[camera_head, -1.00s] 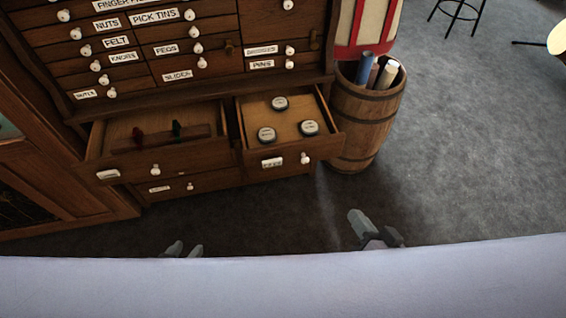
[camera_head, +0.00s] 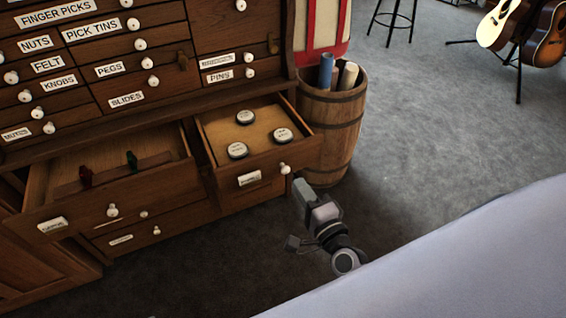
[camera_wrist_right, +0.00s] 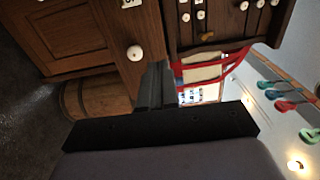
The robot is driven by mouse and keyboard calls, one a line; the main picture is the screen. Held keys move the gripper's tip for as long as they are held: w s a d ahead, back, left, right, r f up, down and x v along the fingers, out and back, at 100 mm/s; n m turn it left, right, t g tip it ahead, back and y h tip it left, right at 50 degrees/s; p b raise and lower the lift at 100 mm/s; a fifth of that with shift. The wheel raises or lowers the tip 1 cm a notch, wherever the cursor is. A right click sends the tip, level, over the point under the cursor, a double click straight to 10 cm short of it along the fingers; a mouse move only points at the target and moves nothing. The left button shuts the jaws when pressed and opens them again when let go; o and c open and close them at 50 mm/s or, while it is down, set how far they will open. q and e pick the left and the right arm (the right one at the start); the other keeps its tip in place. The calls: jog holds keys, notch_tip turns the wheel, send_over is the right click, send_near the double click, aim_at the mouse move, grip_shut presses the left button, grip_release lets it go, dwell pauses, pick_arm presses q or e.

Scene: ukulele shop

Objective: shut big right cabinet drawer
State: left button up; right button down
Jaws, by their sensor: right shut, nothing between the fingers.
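The big right cabinet drawer (camera_head: 252,181) stands pulled out at the lower right of the cabinet, with a white knob and a label on its front. Three round tins (camera_head: 245,117) lie inside it. My right gripper (camera_head: 301,186) is shut and empty, its tip just beside the knob end of the drawer front in the head view; I cannot tell if they touch. In the right wrist view the shut fingers (camera_wrist_right: 153,84) lie near a wooden front with a white knob (camera_wrist_right: 134,53), which looks like this drawer. My left gripper is out of view.
A big left drawer (camera_head: 118,200) is also pulled out, with a red and a green item inside. A wooden barrel (camera_head: 332,140) holding rolls stands right of the cabinet (camera_head: 165,35). Guitars (camera_head: 545,35) stand at the far right. The carpet between is clear.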

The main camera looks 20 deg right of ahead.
aim_at(279, 154)
jog(key=w+b, duration=0.1)
jog(key=w, duration=0.7)
jog(key=shift+w+a, duration=0.15)
jog(key=shift+a, duration=0.05)
jog(key=shift+w, duration=0.6)
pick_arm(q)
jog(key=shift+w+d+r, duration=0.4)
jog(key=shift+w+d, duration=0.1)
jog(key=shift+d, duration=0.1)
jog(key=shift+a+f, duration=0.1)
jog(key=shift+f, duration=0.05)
